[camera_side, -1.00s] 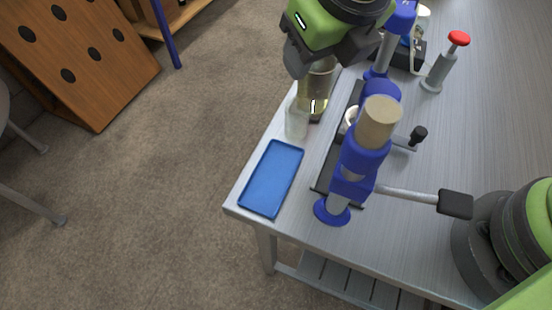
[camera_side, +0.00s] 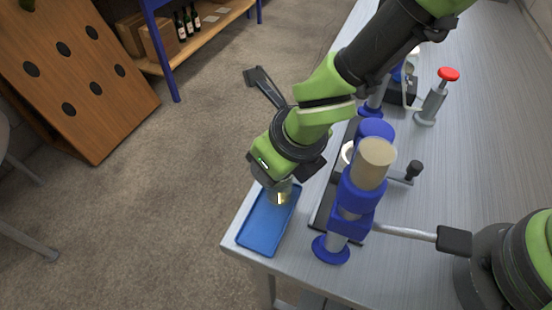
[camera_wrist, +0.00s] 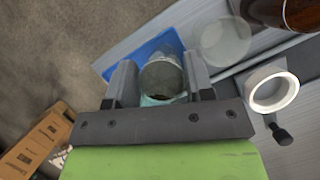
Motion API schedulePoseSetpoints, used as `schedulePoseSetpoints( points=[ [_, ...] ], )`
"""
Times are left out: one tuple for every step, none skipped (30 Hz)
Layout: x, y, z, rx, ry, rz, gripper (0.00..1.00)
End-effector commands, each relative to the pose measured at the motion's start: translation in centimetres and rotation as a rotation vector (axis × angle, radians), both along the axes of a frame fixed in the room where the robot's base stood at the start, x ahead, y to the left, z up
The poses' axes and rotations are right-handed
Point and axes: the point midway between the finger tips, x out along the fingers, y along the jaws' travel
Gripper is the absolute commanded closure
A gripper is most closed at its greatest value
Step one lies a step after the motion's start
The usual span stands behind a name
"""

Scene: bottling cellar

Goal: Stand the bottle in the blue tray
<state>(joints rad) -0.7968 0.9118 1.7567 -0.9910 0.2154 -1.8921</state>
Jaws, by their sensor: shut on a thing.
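The bottle (camera_side: 281,194), of clear glass with a yellowish tint, is held by my gripper (camera_side: 284,180) over the upper part of the blue tray (camera_side: 262,232). In the wrist view, my gripper (camera_wrist: 160,82) is shut with its two fingers on either side of the bottle (camera_wrist: 161,77), seen nearly end-on. The blue tray (camera_wrist: 138,57) shows beyond it. The arm and fingers hide most of the bottle in the side view. I cannot tell whether its base touches the tray.
A clear round glass thing (camera_wrist: 225,42) stands right of the bottle in the wrist view. A white ring (camera_wrist: 271,89) and a brown rounded thing (camera_wrist: 300,12) are further right. The blue stand with a tan top (camera_side: 376,160) rises close right of the tray. The table edge runs along the tray's left.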

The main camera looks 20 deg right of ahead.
Motion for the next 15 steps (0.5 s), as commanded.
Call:
schedulePoseSetpoints(
  points=[
    [0.02,0.03,-0.09,0.001,-0.001,0.000,0.88],
    [0.02,0.03,-0.10,0.001,-0.001,0.000,0.88],
    [0.02,0.03,-0.08,0.002,0.000,-0.001,0.88],
    [0.03,0.03,-0.07,0.002,-0.001,-0.001,0.88],
    [0.03,0.03,-0.06,0.002,-0.001,-0.001,0.88],
    [0.03,0.03,-0.06,0.002,-0.001,-0.001,0.88],
    [0.02,0.03,-0.05,0.002,-0.001,-0.001,0.88],
    [0.03,0.02,-0.07,0.002,-0.001,-0.001,0.88],
    [0.03,0.02,-0.18,0.000,-0.001,0.000,0.88],
    [0.03,0.01,-0.28,0.000,-0.001,0.000,0.88],
    [0.03,0.01,-0.37,0.001,-0.001,-0.001,0.88],
    [0.03,0.01,-0.37,0.001,-0.001,-0.001,0.45],
    [0.03,0.01,-0.36,0.001,-0.001,-0.001,0.41],
    [0.03,0.01,-0.35,0.001,-0.001,-0.001,0.41],
    [0.03,0.01,-0.34,0.001,-0.001,-0.001,0.41]
  ],
)
